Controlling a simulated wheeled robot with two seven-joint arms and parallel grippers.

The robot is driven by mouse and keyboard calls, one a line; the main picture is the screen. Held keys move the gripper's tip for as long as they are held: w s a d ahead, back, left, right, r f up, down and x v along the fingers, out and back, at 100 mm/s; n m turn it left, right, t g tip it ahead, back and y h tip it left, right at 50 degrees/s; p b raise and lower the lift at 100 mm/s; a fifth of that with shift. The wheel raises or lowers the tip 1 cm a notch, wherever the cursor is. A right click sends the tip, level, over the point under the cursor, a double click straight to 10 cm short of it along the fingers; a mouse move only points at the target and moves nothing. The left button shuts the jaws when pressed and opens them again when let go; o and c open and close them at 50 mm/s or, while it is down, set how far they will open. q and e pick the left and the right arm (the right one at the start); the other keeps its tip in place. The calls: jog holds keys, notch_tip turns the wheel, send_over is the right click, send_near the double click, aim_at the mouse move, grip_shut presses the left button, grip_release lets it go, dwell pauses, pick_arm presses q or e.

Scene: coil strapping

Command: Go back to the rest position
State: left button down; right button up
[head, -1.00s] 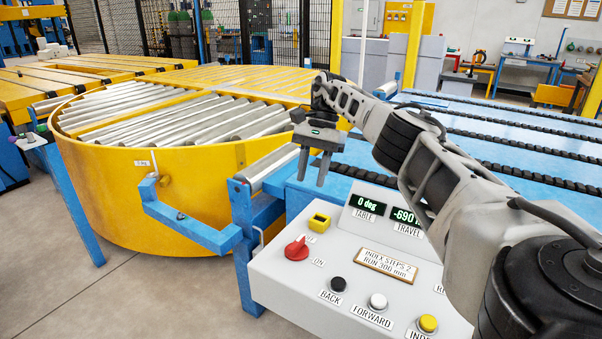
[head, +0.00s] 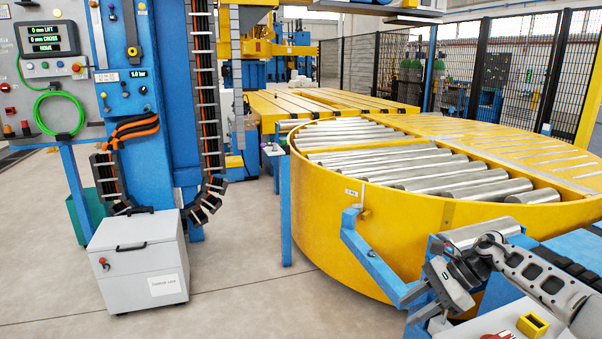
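My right gripper (head: 422,302) shows at the lower right. Its arm comes in from the right edge, and its fingers point down and left. The two fingers look apart with nothing between them. It is in front of the blue bracket of the round yellow roller table (head: 400,233) and to the left of the control panel. Only the panel's top edge shows, with a yellow-framed switch (head: 532,325) and part of a red knob (head: 497,335). My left gripper is out of view.
A blue column (head: 150,75) with cable chains stands at the left, with a grey cabinet (head: 137,260) at its foot. A panel with a display (head: 47,38) and a green hose are at the far left. Grey floor (head: 245,300) is open between cabinet and table.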

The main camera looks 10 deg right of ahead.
jog(key=s+a+f+m+t+y, duration=0.25)
jog(key=s+a+m+t, duration=0.2)
jog(key=a+m, duration=0.65)
jog(key=s+a+f+m+t+y, duration=0.25)
jog(key=a+m+t, duration=0.35)
jog(key=a+m, duration=0.5)
jog(key=s+d+f+m+h, duration=0.2)
jog(key=s+m, duration=0.4)
jog(key=m, duration=0.3)
jog(key=s+d+f+m+g+h, duration=0.1)
jog(key=s+f+m+h, duration=0.3)
jog(key=m, duration=0.6)
jog(key=s+d+f+m+h, duration=0.3)
jog(key=s+d+m+h, duration=0.1)
jog(key=s+m, duration=0.4)
jog(key=shift+s+f+m+g+h, duration=0.3)
jog(key=shift+m+h, duration=0.2)
jog(key=shift+m, duration=0.5)
jog(key=shift+d, duration=0.1)
